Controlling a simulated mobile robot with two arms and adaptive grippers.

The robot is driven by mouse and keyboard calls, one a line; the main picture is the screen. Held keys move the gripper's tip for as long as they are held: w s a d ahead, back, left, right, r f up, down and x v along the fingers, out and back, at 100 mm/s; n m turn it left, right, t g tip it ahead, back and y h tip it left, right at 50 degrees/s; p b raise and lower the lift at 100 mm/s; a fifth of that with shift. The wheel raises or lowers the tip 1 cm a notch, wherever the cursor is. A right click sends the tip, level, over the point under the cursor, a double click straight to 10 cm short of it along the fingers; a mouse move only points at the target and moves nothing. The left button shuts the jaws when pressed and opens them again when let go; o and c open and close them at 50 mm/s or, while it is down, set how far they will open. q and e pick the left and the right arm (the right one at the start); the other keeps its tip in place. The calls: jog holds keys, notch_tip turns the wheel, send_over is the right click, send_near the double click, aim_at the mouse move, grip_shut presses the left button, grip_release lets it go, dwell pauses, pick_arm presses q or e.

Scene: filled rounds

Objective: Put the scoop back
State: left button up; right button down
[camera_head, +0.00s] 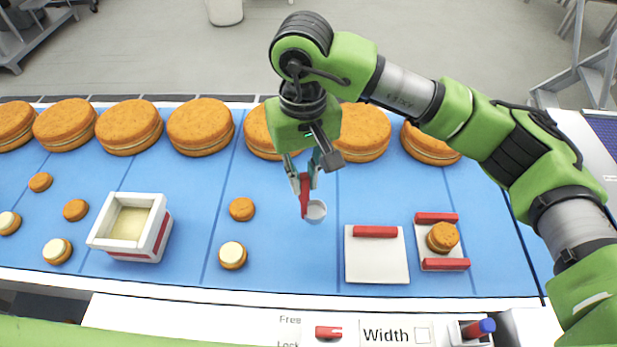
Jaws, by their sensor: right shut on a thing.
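My right gripper (302,172) reaches down over the middle of the blue surface and is shut on the red handle of the scoop. The scoop (316,211) hangs bowl down; its pale grey bowl looks empty, and I cannot tell whether it touches the surface. A white box (98,236) with red on its side, holding pale cream filling (130,222), stands to the left. A white plate (376,265) with a red bar along its far edge lies right of the scoop. My left gripper is not in view.
Large orange-brown rounds (201,126) line the far edge. Small rounds lie around the box and left of the scoop, some cream-topped (232,254). At right, a small round (442,237) sits between two red bars on a white holder (428,262). A labelled panel (385,335) runs along the front.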

jog(key=shift+w+d+f, duration=0.15)
jog(key=shift+w+f, duration=0.3)
jog(key=shift+f, duration=0.05)
jog(key=f+p, duration=0.3)
jog(key=shift+w+d+f, duration=0.2)
jog(key=shift+w+f, duration=0.1)
jog(key=shift+w, duration=0.05)
jog(key=shift+f, duration=0.2)
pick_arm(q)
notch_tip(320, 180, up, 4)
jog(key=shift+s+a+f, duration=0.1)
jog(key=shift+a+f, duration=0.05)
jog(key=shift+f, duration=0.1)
pick_arm(e)
jog(key=shift+f, duration=0.1)
jog(key=shift+f, duration=0.15)
jog(key=c, duration=2)
grip_release()
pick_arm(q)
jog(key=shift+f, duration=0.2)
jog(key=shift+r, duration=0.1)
